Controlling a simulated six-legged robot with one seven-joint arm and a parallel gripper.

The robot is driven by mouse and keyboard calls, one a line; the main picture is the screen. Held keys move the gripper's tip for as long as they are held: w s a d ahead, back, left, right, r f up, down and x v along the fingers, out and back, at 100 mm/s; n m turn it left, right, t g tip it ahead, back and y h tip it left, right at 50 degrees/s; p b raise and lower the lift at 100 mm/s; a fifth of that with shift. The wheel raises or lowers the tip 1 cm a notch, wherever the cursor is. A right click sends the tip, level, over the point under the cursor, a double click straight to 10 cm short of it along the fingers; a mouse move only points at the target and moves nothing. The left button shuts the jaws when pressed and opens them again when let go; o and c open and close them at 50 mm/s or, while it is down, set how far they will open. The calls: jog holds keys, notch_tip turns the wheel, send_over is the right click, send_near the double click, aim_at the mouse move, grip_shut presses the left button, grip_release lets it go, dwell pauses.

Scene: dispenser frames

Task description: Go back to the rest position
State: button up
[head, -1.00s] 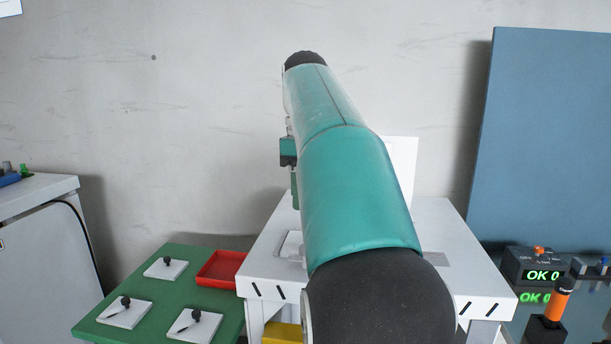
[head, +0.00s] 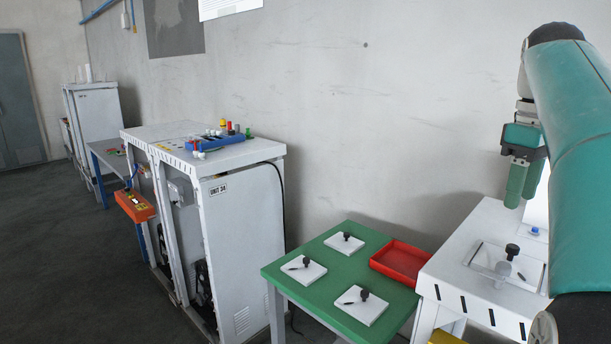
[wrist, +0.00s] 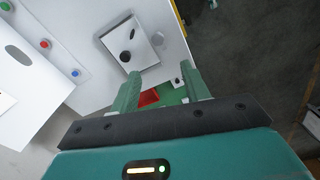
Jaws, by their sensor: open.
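My gripper (head: 522,180) hangs at the right of the head view, fingers pointing down, above the white dispenser table (head: 455,268). In the wrist view my gripper (wrist: 162,82) shows two green fingers spread apart with nothing between them. Below it, a white plate with a black knob (head: 512,251) sits in a recess of the white table top. The same plate also shows in the wrist view (wrist: 145,52), apart from the fingers. My teal arm covers the right part of the head view and hides part of the table.
A green table (head: 328,262) holds several white plates with black knobs and a red tray (head: 401,262). Left of it stands a white cabinet (head: 240,235) with a blue rack (head: 218,142) on top. An orange box (head: 135,206) sticks out farther left. The floor at left is clear.

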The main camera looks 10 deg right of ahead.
jog(key=s+a+f+m+t, duration=0.1)
jog(key=a+f, duration=0.4)
jog(key=a, duration=0.3)
jog(key=s+a+f+m+t, duration=0.1)
jog(key=s+a+f+t, duration=0.1)
jog(key=a+f, duration=0.45)
jog(key=s+a+f+m+t, duration=0.1)
jog(key=s+a+f, duration=0.3)
jog(key=f, duration=0.3)
jog(key=s+a+f+m+t, duration=0.1)
jog(key=s+a+f, duration=0.2)
jog(key=a+f, duration=0.4)
jog(key=shift+s+a+f+m, duration=0.25)
jog(key=shift+s+m, duration=0.1)
jog(key=shift+m, duration=0.05)
